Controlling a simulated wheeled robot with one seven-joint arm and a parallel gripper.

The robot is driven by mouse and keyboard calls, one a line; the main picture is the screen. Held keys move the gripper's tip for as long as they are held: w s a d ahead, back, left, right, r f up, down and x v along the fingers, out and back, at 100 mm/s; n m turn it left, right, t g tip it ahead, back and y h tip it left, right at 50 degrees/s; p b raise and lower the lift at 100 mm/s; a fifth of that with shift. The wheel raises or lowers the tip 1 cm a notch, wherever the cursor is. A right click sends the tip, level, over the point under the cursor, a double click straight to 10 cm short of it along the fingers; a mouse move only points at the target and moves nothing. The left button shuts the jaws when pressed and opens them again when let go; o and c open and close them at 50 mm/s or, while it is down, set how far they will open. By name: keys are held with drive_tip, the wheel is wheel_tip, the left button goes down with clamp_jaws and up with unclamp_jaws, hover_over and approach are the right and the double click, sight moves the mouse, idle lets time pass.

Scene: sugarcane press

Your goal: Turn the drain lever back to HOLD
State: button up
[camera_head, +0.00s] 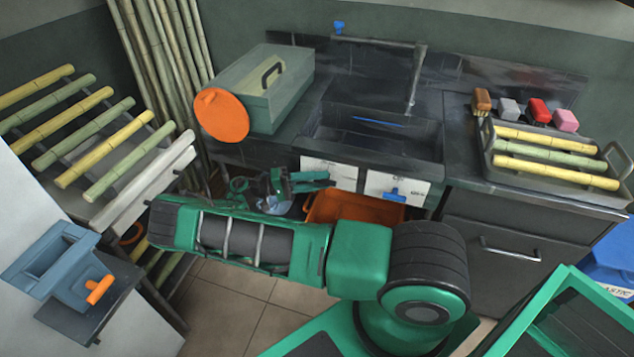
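A small blue lever (394,194) shows on the front below the sink, at the lower edge of a white card (384,184). It looks like the drain lever. The lettering on the card is too small to read, so I cannot tell which mark the lever points to. My gripper (322,180) is left of the lever, in front of a second white card (342,171), with its fingers toward the right. It appears apart from the lever.
An orange bin (357,208) stands below the cards, close under my gripper. The dark sink (368,140) is above. A tray (556,184) of cane pieces sits on the right counter, and a green box (277,92) on the left. A cane rack (105,205) stands left.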

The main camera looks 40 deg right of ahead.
drive_tip(key=v, duration=1.1)
drive_tip(key=shift+f, duration=0.1)
idle(0.4)
